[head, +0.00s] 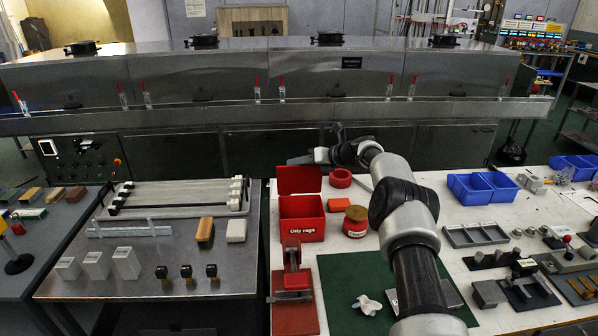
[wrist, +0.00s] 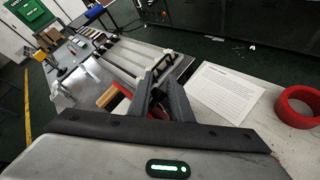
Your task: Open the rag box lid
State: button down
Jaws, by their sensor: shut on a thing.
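The red rag box (head: 302,221), labelled "Oily rags", stands on the white table. Its red lid (head: 298,181) stands raised, roughly upright, at the back of the box, and the box's top is uncovered. My gripper (head: 292,161) is at the lid's top edge, with my arm reaching in from the right. In the wrist view my gripper's dark fingers (wrist: 168,98) are close together, shut on the lid. Only a small red patch shows beside them, and the fingers hide most of the grip.
A red fixture (head: 292,282) is in front. A printed sheet (wrist: 226,91) lies near my fingers. The steel dryer (head: 200,80) spans the back.

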jog(key=shift+w+d+f+b, duration=0.2)
jog(key=shift+w+f+b, duration=0.2)
jog(key=shift+f, duration=0.4)
jog(key=c, duration=1.7)
grip_release()
jog(key=shift+d+f, duration=0.1)
jog(key=shift+o, duration=0.2)
jog(key=shift+r, duration=0.3)
jog(key=v, duration=1.7)
jog(key=shift+r+p, duration=0.2)
jog(key=shift+p, duration=0.25)
jog(key=shift+s, duration=0.1)
